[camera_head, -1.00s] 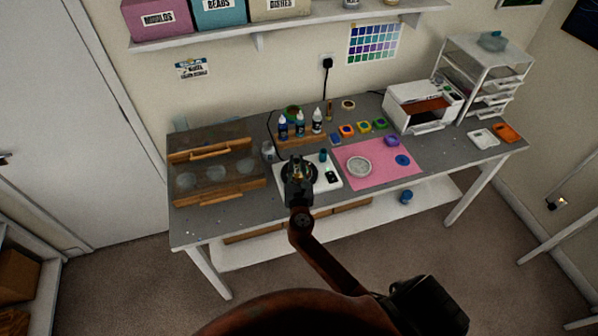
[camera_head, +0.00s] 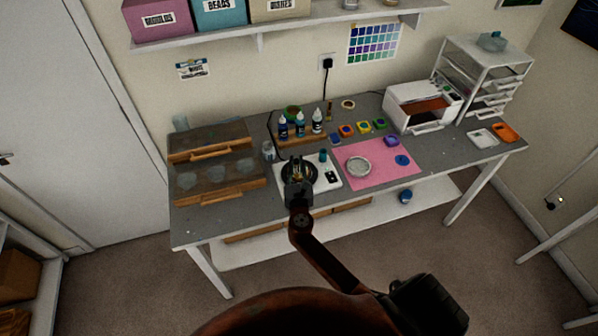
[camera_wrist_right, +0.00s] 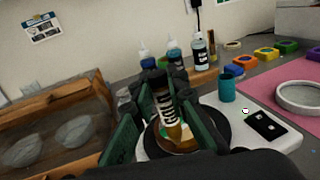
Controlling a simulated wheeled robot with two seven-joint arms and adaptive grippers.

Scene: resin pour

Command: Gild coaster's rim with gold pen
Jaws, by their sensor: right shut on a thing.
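My right gripper (camera_head: 297,170) is over the black round turntable (camera_head: 316,174) on a white base. The pen stands nearly upright between the fingers. An amber round piece, likely the coaster (camera_wrist_right: 185,144), shows partly behind the pen on the turntable. The fingers and pen hide much of it, and I cannot tell whether the tip touches its rim. My left gripper is not in view.
A wooden case (camera_head: 219,195) with clear round pieces stands left. Several bottles (camera_head: 300,126) stand in a wooden rack behind the turntable. A teal jar (camera_wrist_right: 227,89) is close on the right. A pink mat (camera_head: 385,177) holds a pale round mould (camera_head: 358,167).

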